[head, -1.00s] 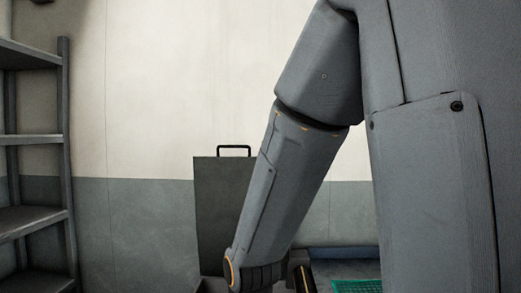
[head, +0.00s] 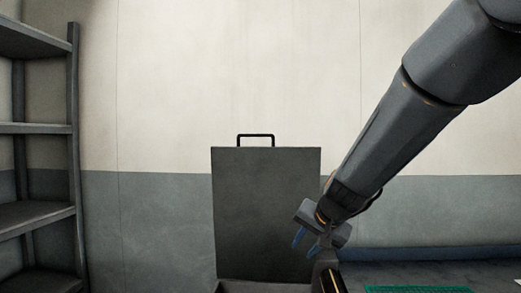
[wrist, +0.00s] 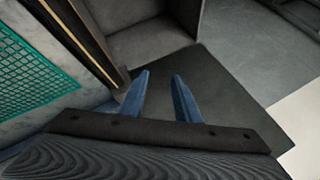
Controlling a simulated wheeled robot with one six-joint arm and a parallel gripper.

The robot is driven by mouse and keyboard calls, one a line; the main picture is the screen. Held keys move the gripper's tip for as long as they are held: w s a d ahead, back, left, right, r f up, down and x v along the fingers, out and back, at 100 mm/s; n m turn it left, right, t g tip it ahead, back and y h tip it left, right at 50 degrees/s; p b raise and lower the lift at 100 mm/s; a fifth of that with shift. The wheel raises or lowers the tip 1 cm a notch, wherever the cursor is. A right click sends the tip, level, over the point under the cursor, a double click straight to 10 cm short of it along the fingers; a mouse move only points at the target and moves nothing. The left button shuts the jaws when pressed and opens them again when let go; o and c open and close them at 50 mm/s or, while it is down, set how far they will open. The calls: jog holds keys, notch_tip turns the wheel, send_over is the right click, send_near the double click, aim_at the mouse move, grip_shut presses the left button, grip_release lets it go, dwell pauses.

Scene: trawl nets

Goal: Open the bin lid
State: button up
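The bin lid (head: 265,205) is a dark grey panel standing upright in the head view, with a black handle (head: 256,136) on its top edge. The bin (head: 248,286) shows only as a rim at the bottom of the picture, and the lid rises from its back. My gripper (head: 306,243) is in front of the lid's lower right part, its blue fingers pointing down and left. In the wrist view the two blue fingers (wrist: 160,85) are apart with nothing between them. The lid (wrist: 232,95) lies behind them there, and the bin's inside (wrist: 145,45) shows beyond.
A metal shelf rack (head: 75,170) stands at the left against the wall. A green net (head: 418,289) lies on a grey surface at the lower right, and it also shows in the wrist view (wrist: 30,70). The wall above the lid is clear.

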jog(key=w+a+r+m+t+y+b, duration=0.1)
jog(key=w+a+r+m+t+b, duration=0.2)
jog(key=w+r, duration=0.55)
jog(key=w+a+r+m+t+y+b, duration=0.1)
jog(key=w+a+r+m+t+b, duration=0.15)
jog(key=w+a+r, duration=0.6)
jog(key=w+a+r+m+t+y+b, duration=0.1)
jog(key=w+a+r+m+t+b, duration=0.25)
jog(key=r, duration=0.95)
jog(key=w+p, duration=0.6)
jog(key=w, duration=0.2)
jog(key=shift+a+f, duration=0.35)
jog(key=c, duration=0.6)
jog(key=shift+f+g, duration=0.1)
jog(key=shift+g, duration=0.2)
grip_shut()
